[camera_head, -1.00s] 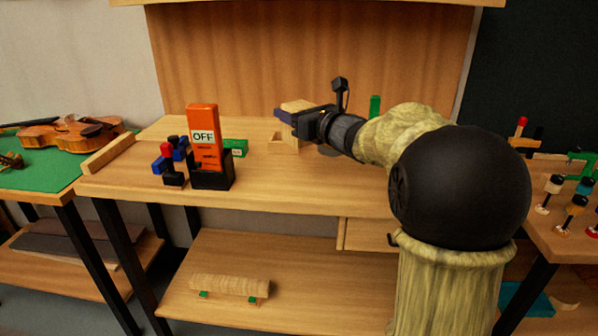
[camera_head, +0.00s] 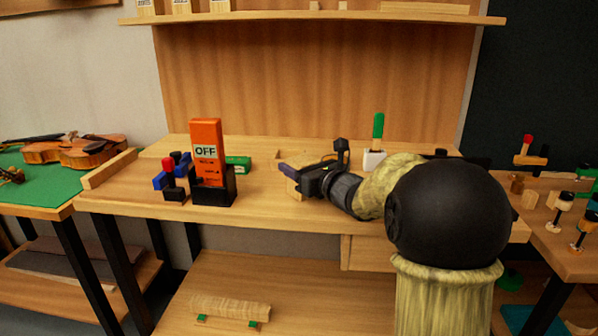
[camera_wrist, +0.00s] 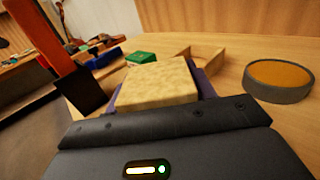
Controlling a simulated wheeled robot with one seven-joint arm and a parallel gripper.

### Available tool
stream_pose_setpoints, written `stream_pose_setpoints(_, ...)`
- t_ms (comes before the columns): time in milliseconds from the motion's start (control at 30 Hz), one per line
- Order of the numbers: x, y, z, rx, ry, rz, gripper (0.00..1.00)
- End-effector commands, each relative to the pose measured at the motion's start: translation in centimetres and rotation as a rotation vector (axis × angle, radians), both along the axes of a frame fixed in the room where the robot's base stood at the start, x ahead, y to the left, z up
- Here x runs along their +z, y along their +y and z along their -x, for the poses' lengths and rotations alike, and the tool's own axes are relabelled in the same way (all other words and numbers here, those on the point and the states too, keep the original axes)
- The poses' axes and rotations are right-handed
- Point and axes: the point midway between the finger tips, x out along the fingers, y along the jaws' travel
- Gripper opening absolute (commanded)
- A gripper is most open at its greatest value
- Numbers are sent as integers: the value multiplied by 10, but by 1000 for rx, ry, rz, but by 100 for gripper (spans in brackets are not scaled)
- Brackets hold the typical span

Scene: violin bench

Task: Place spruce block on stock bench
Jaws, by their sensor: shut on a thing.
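The spruce block (camera_wrist: 158,84) is a pale wooden block between the purple-blue finger pads of my gripper in the wrist view. My gripper (camera_head: 290,176) is shut on it, low over the wooden stock bench (camera_head: 125,188), right of the orange OFF sign. In the head view, the block is mostly hidden by my gripper, with a pale edge showing. I cannot tell whether the block touches the bench top.
The orange OFF box (camera_head: 207,150) stands in a black holder at the left, beside blue and red-topped clamps (camera_head: 170,178). A green box (camera_head: 238,164) lies behind it. A round grey dish with an orange top (camera_wrist: 277,78) is close at right. Bench front is clear.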

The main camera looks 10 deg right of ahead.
Motion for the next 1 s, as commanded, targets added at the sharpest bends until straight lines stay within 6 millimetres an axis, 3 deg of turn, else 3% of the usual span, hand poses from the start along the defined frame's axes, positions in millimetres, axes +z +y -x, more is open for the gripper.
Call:
stream_pose_setpoints(233, -2, 0, 0, -1, -2, -1, 28)
stream_pose_setpoints(267, -3, 0, 0, -1, -1, 0, 56)
stream_pose_setpoints(367, -3, 0, 0, -1, -1, 0, 76)
stream_pose_setpoints(767, -2, -3, 5, -1, -1, 0, 76)
stream_pose_setpoints(1000, -1, -19, 35, -4, -1, 0, 76)
